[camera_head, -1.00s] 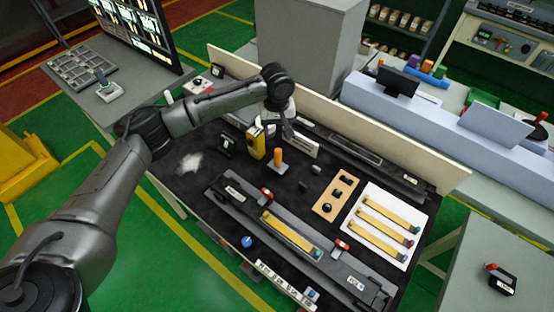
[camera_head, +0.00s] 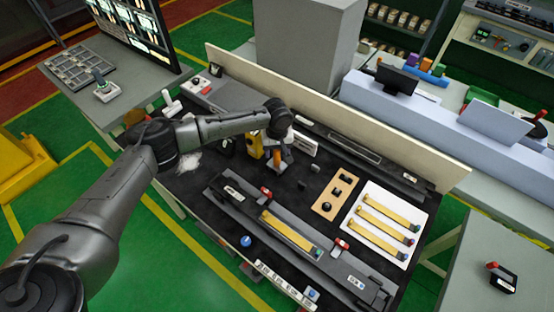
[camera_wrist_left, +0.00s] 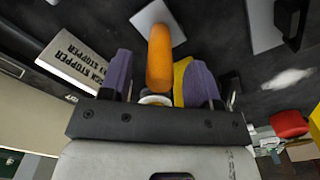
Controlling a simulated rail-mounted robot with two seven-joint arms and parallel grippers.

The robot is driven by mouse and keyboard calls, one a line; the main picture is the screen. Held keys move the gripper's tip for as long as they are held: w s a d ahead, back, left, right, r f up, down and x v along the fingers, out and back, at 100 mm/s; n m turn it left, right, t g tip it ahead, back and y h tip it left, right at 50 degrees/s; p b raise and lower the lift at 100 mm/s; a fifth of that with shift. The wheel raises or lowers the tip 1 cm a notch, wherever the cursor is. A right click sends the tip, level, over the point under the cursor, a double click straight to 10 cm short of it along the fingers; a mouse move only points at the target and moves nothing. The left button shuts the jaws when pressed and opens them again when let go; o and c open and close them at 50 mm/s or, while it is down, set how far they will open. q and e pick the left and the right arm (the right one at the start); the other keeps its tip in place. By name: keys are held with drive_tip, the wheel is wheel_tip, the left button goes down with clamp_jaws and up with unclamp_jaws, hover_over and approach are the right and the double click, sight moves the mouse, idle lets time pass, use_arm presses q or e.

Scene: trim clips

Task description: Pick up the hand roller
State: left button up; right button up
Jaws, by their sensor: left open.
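The hand roller's orange handle (camera_head: 277,159) stands upright on the black worktable, in front of the yellow device. My left gripper (camera_head: 281,150) is just over it and partly covers it. In the left wrist view the orange handle (camera_wrist_left: 159,58) shows between the purple fingertips of my left gripper (camera_wrist_left: 160,85), which are open with space on both sides. A pale plate lies at the handle's far end. I cannot tell whether a finger touches the handle. My right gripper is not in view.
A yellow device (camera_head: 255,145) stands close left of the handle, and a white stopper label (camera_head: 303,142) lies close right. A long dark fixture (camera_head: 240,200) with a yellow strip lies in front. A wooden block (camera_head: 336,193) and a white tray (camera_head: 402,209) of strips lie to the right.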

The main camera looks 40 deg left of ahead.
use_arm(q)
drive_tip(key=shift+f, duration=1)
drive_tip(key=shift+c, duration=0.2)
clamp_jaws()
